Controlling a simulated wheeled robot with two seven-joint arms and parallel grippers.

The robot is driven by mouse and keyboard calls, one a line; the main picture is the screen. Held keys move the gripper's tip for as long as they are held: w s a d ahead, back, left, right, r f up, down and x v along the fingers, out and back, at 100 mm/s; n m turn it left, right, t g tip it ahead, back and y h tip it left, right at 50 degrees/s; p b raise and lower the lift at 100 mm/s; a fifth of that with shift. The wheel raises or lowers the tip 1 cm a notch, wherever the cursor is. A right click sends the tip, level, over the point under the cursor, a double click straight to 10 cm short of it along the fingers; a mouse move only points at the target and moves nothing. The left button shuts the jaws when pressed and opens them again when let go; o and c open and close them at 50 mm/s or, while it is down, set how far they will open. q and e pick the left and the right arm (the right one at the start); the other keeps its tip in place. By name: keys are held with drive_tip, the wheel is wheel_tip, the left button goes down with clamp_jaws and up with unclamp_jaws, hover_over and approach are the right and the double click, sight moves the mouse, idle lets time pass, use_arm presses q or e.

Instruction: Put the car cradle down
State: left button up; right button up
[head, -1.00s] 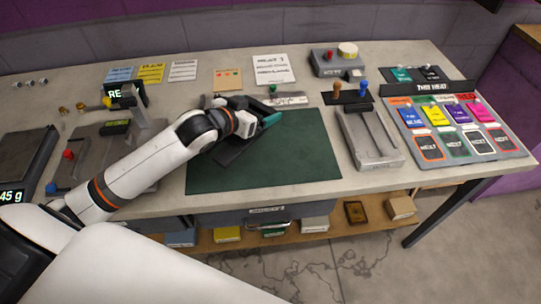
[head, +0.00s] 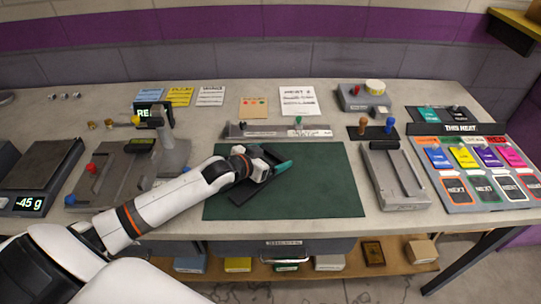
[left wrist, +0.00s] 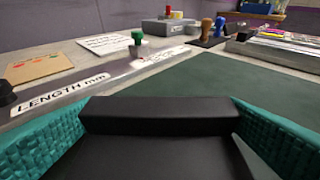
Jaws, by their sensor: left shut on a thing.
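The car cradle, a dark tray-like piece (head: 250,192), is at the left part of the green mat (head: 320,195). My left gripper (head: 270,172) is shut on it. In the left wrist view the black cradle (left wrist: 160,118) sits between the two teal finger pads of the left gripper (left wrist: 160,135). The cradle looks low over the mat or on it; I cannot tell whether it touches. My arm hides part of it in the head view. The right gripper is not in view.
A length gauge (head: 280,131) lies behind the mat. A grey slotted fixture (head: 396,175) stands to the right, with the heat board (head: 480,170) beyond it. A scale (head: 40,177) and a grey fixture (head: 120,165) are at left. The mat's right part is clear.

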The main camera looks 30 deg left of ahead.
use_arm(q)
drive_tip(key=o, duration=0.7)
drive_tip(key=shift+r, duration=0.1)
drive_tip(key=v, duration=1.2)
